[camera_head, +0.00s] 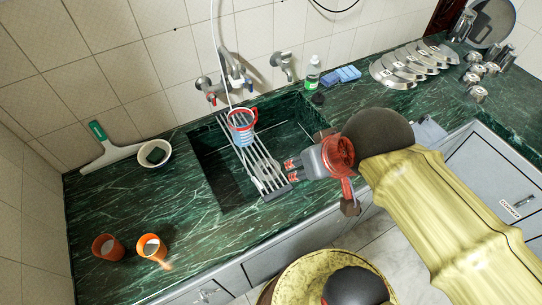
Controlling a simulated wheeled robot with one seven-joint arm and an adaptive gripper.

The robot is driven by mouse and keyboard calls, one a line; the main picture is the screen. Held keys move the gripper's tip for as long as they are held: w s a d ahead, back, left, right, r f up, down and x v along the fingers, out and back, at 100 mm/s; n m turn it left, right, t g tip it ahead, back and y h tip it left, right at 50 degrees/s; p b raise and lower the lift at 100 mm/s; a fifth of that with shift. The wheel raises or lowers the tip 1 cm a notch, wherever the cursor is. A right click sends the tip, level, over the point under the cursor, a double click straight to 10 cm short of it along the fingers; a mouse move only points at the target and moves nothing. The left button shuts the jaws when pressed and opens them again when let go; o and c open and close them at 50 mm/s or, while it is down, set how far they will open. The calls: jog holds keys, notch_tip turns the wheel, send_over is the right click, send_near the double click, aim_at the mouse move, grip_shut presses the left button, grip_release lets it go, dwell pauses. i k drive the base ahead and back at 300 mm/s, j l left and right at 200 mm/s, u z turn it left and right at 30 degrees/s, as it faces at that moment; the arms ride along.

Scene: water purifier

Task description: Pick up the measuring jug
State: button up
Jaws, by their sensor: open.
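The measuring jug (242,128) is a clear, bluish cup with a red rim. It stands on the metal rack (262,168) that lies across the sink, below the taps. My gripper (291,170) is to the right of the jug and nearer to me, by the right side of the rack. Its fingers are apart and point left, with nothing visible between them. A clear gap shows between the fingers and the jug. I cannot tell the gripper's exact height above the rack.
The sink (222,177) is sunk into a green marble counter. Taps (236,72) and a white hose stand behind the jug. A bottle (312,74), sponges and steel plates are back right.

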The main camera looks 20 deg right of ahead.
aim_at(241, 122)
jog(key=k+j+z, duration=0.1)
jog(key=j+z, duration=0.3)
jog(key=k+j+z, duration=0.1)
jog(key=j+z, duration=0.25)
